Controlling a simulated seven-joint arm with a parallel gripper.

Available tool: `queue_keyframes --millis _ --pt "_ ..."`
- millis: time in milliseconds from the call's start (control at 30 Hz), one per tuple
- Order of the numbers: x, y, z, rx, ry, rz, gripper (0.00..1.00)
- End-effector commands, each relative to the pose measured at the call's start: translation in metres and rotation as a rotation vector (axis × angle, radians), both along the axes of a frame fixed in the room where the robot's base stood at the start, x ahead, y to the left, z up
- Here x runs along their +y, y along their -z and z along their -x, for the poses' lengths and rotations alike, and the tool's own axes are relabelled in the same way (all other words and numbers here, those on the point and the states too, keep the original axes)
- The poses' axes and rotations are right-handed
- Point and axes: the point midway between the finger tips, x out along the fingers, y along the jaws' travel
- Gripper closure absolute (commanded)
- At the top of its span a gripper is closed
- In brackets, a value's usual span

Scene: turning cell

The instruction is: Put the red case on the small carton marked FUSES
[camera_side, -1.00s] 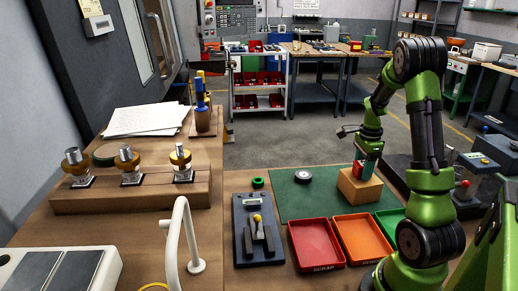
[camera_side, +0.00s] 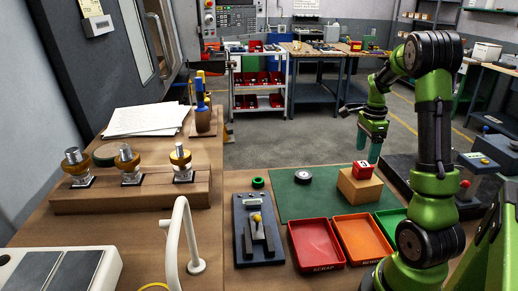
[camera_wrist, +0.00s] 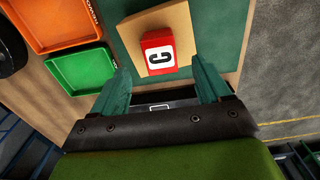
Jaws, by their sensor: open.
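The red case (camera_side: 363,169), a small red block with a white label, rests on top of the small tan carton (camera_side: 361,189). The carton stands on the green mat (camera_side: 298,206); its marking cannot be read. In the wrist view the red case (camera_wrist: 157,52), labelled C, lies on the carton (camera_wrist: 181,23) beyond the fingertips. My gripper (camera_side: 373,156) is up and behind the case in the side view, apart from it. In the wrist view my gripper (camera_wrist: 157,75) has its two teal fingers spread, with nothing between them.
A red tray (camera_side: 315,243), an orange tray (camera_side: 358,238) and a green tray (camera_side: 390,222) stand in front of the mat. A dark fixture plate (camera_side: 257,228) is to the left.

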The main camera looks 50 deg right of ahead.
Motion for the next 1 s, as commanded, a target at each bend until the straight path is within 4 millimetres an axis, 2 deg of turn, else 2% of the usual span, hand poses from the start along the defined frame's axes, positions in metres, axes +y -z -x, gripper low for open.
queue_keyframes --millis 100,333,467,567,633,733,800,900,1000 --pt "-0.001 -0.025 0.000 -0.003 -0.001 0.004 0.23" --pt "0.000 -0.052 -0.001 -0.001 -0.004 0.001 0.23" --pt "0.021 -0.063 -0.014 -0.045 -0.111 0.009 0.23" --pt "0.068 -0.077 -0.037 -0.130 -0.346 0.035 0.23" --pt "0.115 -0.088 -0.052 -0.210 -0.581 0.068 0.23" --pt "0.189 -0.101 -0.062 -0.323 -0.943 0.142 0.23" --pt "0.238 -0.107 -0.059 -0.395 -1.187 0.207 0.23" --pt "0.294 -0.108 -0.046 -0.476 -1.487 0.308 0.23" --pt "0.331 -0.106 -0.030 -0.532 -1.709 0.404 0.23"
